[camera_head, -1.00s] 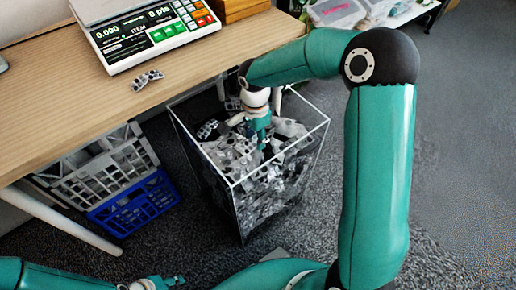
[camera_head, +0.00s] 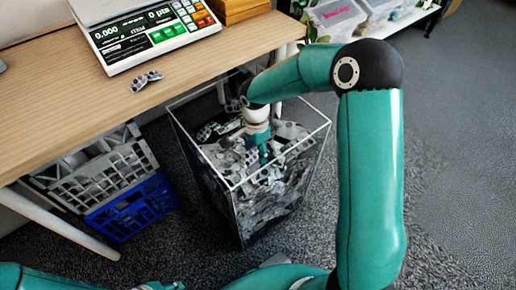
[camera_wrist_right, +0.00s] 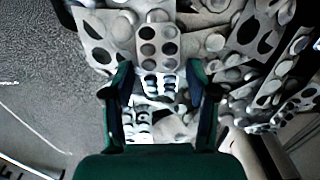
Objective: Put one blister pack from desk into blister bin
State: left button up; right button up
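One blister pack (camera_head: 146,81) lies on the wooden desk (camera_head: 60,112), in front of the scale. The blister bin (camera_head: 238,210) is a clear-walled box on the floor beside the desk, heaped with grey and black blister packs. My right gripper (camera_head: 268,153) points down inside the bin's rim, at the heap. In the right wrist view its fingers (camera_wrist_right: 160,82) are spread apart. Blister packs (camera_wrist_right: 158,45) show between and beyond them, and none looks clamped. My left gripper (camera_head: 162,286) is cut off at the bottom edge, so its fingers are unclear.
A counting scale (camera_head: 140,35) stands on the desk, with a wooden box (camera_head: 238,9) beside it. A grey crate (camera_head: 105,175) sits on a blue crate (camera_head: 135,208) under the desk. A shelf with clear boxes (camera_head: 338,17) is at the back. Carpet at right is clear.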

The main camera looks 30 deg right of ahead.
aim_at(256, 153)
jog(key=shift+r, duration=0.1)
jog(key=shift+r, duration=0.15)
notch_tip(256, 153, up, 12)
jog(key=p, duration=0.3)
dwell(0.5)
